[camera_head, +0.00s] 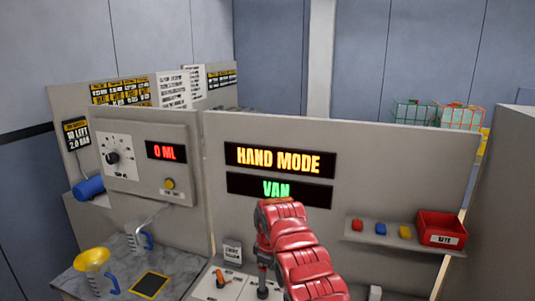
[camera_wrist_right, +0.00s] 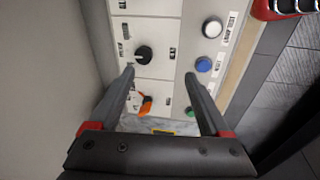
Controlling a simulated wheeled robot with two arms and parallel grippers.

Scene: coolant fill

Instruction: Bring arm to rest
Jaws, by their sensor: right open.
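My right arm, red, comes up from the bottom middle of the head view, and its wrist hangs over the control panel (camera_head: 235,287). My right gripper (camera_wrist_right: 160,78) is open in the wrist view, with nothing between its fingers. Beyond and between the fingers lie a black knob (camera_wrist_right: 143,54) and an orange lever (camera_wrist_right: 145,103); the lever also shows in the head view (camera_head: 221,279). I cannot tell how far the fingertips are from the panel. My left gripper is not in view.
Displays read HAND MODE (camera_head: 279,160), VAN (camera_head: 278,189) and 0 ML (camera_head: 166,151). A yellow funnel (camera_head: 91,260) sits in a jug at left. A shelf at right holds small coloured blocks and a red bin (camera_head: 441,230). White (camera_wrist_right: 212,28) and blue (camera_wrist_right: 203,64) buttons line the panel.

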